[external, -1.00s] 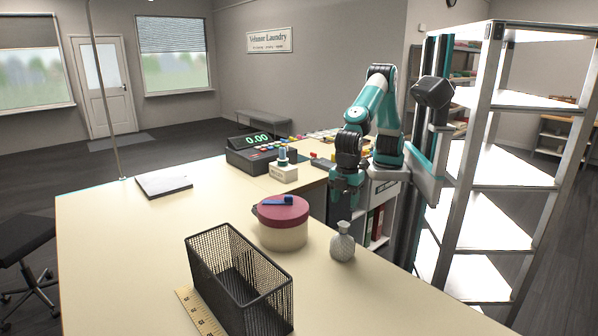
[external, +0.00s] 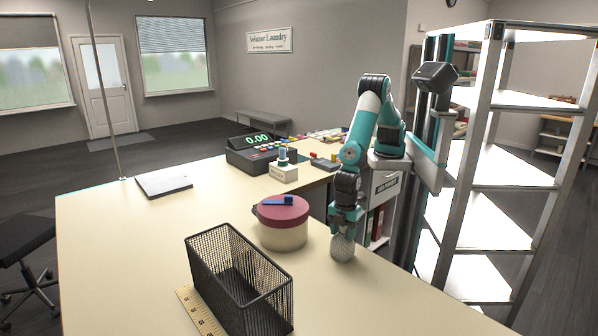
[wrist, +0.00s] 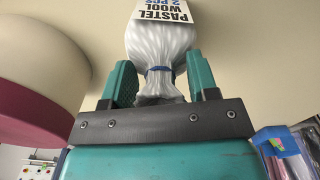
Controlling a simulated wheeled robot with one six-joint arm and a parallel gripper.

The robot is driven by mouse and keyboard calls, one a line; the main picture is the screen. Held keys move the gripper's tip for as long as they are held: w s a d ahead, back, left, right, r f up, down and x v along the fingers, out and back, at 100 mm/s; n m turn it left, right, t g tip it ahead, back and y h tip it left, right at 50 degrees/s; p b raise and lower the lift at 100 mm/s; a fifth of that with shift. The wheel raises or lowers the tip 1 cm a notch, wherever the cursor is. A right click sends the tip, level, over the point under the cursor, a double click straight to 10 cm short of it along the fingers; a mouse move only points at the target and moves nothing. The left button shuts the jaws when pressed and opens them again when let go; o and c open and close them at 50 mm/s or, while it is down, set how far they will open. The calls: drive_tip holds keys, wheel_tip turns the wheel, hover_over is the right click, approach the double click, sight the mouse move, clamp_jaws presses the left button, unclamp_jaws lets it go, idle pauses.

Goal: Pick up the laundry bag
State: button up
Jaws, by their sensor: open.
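The laundry bag (external: 342,248) is a small whitish bag on the counter, right of the round box. In the wrist view the laundry bag (wrist: 160,45) has a blue tie at its neck and a label reading "PASTEL WOOL 2 PCS". My gripper (external: 345,222) is directly above the bag and hides its top in the external view. In the wrist view my gripper (wrist: 162,80) is open, with one teal finger on each side of the tied neck.
A round box with a dark pink lid (external: 282,212) stands close left of the bag, with a blue item (external: 278,200) on top. A black mesh basket (external: 240,285) and a ruler (external: 200,312) are nearer. The counter's right edge is close to the bag.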

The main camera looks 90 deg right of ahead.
clamp_jaws()
drive_tip(key=shift+r, duration=0.1)
